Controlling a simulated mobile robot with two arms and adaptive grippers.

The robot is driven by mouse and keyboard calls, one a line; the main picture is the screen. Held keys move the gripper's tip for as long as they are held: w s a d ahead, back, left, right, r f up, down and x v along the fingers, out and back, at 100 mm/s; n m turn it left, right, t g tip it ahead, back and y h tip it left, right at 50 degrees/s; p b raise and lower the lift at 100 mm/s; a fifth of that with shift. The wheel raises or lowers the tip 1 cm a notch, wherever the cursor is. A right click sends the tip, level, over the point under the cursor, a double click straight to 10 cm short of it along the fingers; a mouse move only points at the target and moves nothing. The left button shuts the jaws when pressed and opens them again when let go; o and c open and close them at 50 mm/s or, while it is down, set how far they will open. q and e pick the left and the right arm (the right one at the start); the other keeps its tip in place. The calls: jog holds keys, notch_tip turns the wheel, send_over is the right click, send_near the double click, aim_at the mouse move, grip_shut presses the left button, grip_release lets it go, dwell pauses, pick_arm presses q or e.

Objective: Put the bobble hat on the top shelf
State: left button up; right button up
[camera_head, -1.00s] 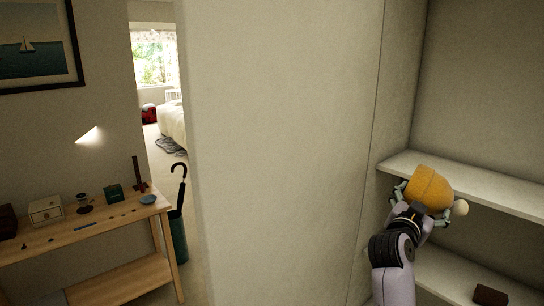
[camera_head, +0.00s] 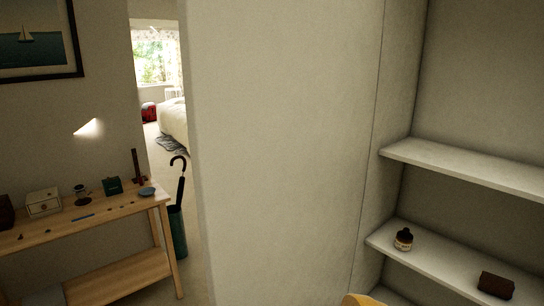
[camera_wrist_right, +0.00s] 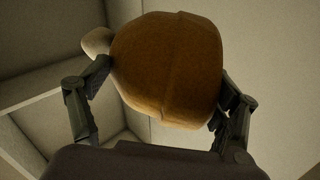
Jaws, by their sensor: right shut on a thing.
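The bobble hat (camera_wrist_right: 170,65) is orange-yellow with a pale bobble (camera_wrist_right: 97,42), and fills the middle of the right wrist view. My right gripper (camera_wrist_right: 160,95) is shut on it, one finger on each side. In the head view only a small yellow piece of the hat (camera_head: 365,300) shows at the bottom edge, below the shelves. The upper shelf (camera_head: 460,168) in the head view is a bare white board in the alcove at the right. My left gripper is not in view.
A lower shelf (camera_head: 440,265) holds a small dark bottle (camera_head: 403,240) and a brown box (camera_head: 496,285). A plain wall (camera_head: 285,150) stands left of the alcove. A wooden table (camera_head: 100,217) with small items and an umbrella stand (camera_head: 178,235) are at the left.

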jog(key=s, duration=0.1)
jog(key=s+a+y, duration=0.1)
jog(key=s+n, duration=0.1)
jog(key=shift+s+a+f+y, duration=0.2)
jog(key=shift+a+f+y, duration=0.1)
jog(key=shift+a, duration=0.1)
jog(key=shift+d+r, duration=0.1)
jog(key=shift+r, duration=0.1)
dwell(0.4)
